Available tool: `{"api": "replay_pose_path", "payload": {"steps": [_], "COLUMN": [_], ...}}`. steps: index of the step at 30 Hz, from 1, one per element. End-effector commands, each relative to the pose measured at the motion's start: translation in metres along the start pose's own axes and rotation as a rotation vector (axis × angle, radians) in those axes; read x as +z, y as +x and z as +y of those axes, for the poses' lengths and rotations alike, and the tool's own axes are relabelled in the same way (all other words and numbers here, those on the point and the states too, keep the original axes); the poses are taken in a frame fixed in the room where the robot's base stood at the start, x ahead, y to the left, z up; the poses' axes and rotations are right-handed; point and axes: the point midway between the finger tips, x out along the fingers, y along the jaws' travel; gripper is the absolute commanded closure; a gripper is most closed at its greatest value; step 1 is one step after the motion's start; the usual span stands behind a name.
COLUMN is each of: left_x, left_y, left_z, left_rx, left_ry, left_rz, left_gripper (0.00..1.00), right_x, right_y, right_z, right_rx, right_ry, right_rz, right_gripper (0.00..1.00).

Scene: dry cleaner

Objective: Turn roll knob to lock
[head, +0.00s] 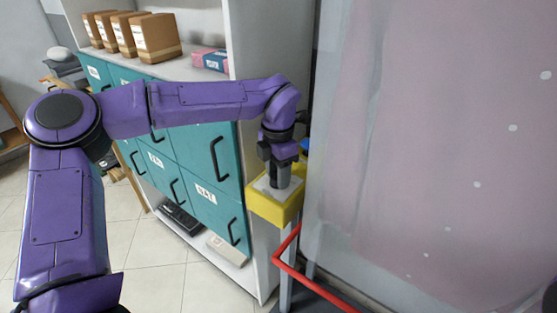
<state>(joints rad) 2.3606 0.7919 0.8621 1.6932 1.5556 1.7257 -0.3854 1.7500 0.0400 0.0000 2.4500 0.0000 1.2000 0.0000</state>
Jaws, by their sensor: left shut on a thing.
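A yellow box (262,204) with a pale grey top plate sits on a grey post beside the shelf unit. My left gripper (279,184) points down at the top of this box and is shut on the roll knob. The knob itself is mostly hidden by the fingers, so its turned position cannot be told. A bit of blue (304,146) shows just behind the gripper. My right gripper is not in view.
A white shelf unit with teal drawers (205,165) and cardboard boxes (155,36) stands behind my left arm. A red rail (290,268) runs low in front of the post. A large translucent pinkish cover (440,150) fills the right side. Tiled floor is clear at lower left.

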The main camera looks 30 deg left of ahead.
Motion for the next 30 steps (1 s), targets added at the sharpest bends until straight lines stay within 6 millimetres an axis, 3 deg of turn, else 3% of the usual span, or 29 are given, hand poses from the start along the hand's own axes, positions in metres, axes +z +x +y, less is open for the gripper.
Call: {"api": "replay_pose_path", "payload": {"steps": [3, 12, 30], "left_x": [0.0, 0.0, 0.001], "left_y": [-0.007, -0.005, -0.002], "left_z": [0.0, 0.001, 0.001], "left_rx": [0.001, 0.001, 0.004], "left_ry": [0.099, 0.299, 0.413], "left_rz": [-0.001, -0.002, -0.003], "left_gripper": [0.88, 0.88, 0.88], "right_x": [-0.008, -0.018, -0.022], "right_y": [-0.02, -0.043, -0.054], "right_z": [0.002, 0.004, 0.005], "right_rx": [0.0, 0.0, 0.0], "right_ry": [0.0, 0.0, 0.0], "right_rz": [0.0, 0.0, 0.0], "right_gripper": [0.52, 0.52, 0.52]}}
